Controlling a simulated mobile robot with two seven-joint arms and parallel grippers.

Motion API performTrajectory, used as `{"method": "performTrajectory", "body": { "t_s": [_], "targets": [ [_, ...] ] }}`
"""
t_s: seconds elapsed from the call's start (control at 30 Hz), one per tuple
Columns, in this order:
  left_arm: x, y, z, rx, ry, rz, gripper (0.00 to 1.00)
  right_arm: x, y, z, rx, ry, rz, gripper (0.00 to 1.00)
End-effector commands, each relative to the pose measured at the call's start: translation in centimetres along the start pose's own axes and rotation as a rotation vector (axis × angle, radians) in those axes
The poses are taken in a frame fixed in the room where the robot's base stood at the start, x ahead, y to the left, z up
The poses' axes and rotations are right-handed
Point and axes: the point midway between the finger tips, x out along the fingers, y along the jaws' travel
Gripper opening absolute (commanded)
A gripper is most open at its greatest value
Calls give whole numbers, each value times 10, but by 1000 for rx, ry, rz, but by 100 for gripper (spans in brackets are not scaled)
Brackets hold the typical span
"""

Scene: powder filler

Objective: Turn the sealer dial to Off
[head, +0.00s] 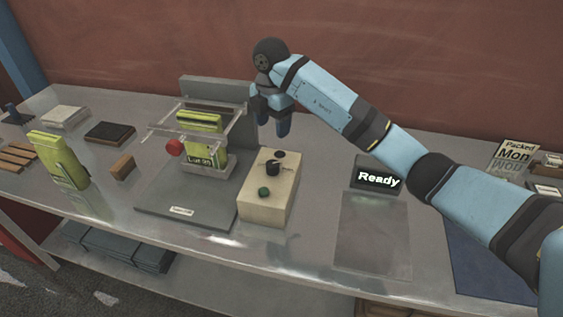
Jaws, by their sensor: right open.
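The sealer dial (273,167) is a black knob with a pointer on top of a beige control box (264,211). Its printed markings are too small to read, so I cannot tell its setting. A green button (263,191) sits nearer the box's front edge, and a small dark round part (280,154) lies behind the dial. My right gripper (271,127) is open with its fingers pointing down. It is above and behind the box, apart from the dial. My left gripper is not in view.
The sealer (181,212), with a clear guard, red knob (175,147) and yellow-green pouch, stands left of the box. Further left is another yellow-green pouch (62,163). A "Ready" display (377,177) stands right, behind a grey plate (372,236). Counter between box and plate is clear.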

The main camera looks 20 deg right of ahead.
Motion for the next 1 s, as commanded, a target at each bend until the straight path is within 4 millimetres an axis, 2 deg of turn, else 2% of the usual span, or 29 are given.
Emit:
{"method": "performTrajectory", "body": {
  "t_s": [0.17, 0.5, 0.7, 1.0],
  "targets": [
    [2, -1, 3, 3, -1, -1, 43, 20, 0, 0, 4, -3, -5, 64],
    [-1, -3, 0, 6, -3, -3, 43, 88, -1, 0, 3, -1, -6, 64],
    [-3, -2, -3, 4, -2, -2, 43, 120, -1, 0, 2, -1, -4, 64],
    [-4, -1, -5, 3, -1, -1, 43, 137, -1, 0, 1, -2, -2, 64]
  ]
}}
